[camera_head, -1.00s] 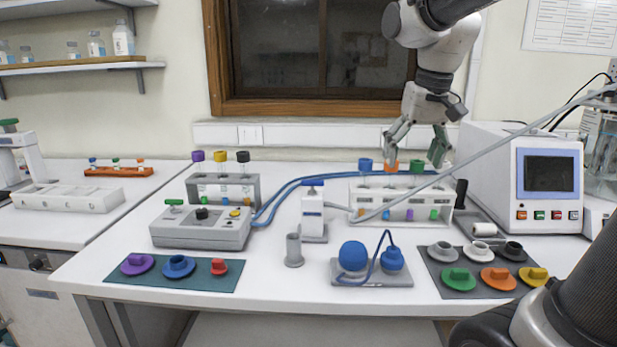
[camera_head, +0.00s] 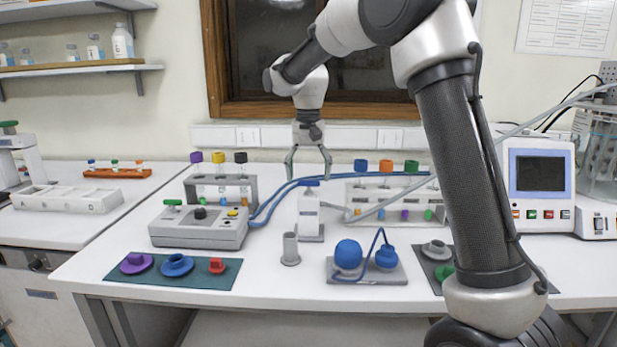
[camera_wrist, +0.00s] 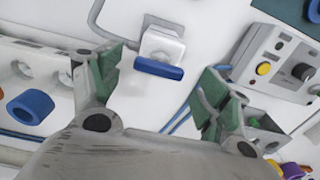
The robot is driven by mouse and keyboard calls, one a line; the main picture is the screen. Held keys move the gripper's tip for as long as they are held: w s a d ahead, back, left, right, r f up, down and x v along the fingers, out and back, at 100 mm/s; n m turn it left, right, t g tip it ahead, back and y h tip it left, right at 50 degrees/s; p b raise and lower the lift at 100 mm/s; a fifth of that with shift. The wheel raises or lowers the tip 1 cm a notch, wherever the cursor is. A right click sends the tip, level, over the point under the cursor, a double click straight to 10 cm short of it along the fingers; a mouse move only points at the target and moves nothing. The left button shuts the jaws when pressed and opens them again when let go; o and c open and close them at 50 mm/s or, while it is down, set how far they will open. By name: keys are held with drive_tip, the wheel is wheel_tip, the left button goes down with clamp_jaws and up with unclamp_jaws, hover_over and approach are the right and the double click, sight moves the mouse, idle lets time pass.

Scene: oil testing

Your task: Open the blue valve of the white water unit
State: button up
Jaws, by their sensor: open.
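The white water unit (camera_head: 309,212) stands upright in the middle of the bench, with a flat blue valve (camera_head: 309,183) on top. My gripper (camera_head: 308,173) points down above the valve, its two fingers spread to either side; the exact height gap is hard to judge. In the wrist view, the blue valve (camera_wrist: 158,69) and the white unit (camera_wrist: 161,45) lie between and just beyond the open green-padded fingers (camera_wrist: 160,80). Nothing is held. The valve appears untouched.
A tube rack (camera_head: 355,205) with blue, orange and green caps stands close right. A grey control box (camera_head: 198,232) stands left, before another capped rack (camera_head: 217,185). Blue hoses (camera_head: 272,203) run behind the unit.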

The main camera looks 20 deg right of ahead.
drive_tip(key=shift+f, duration=0.7)
drive_tip(key=c, duration=1)
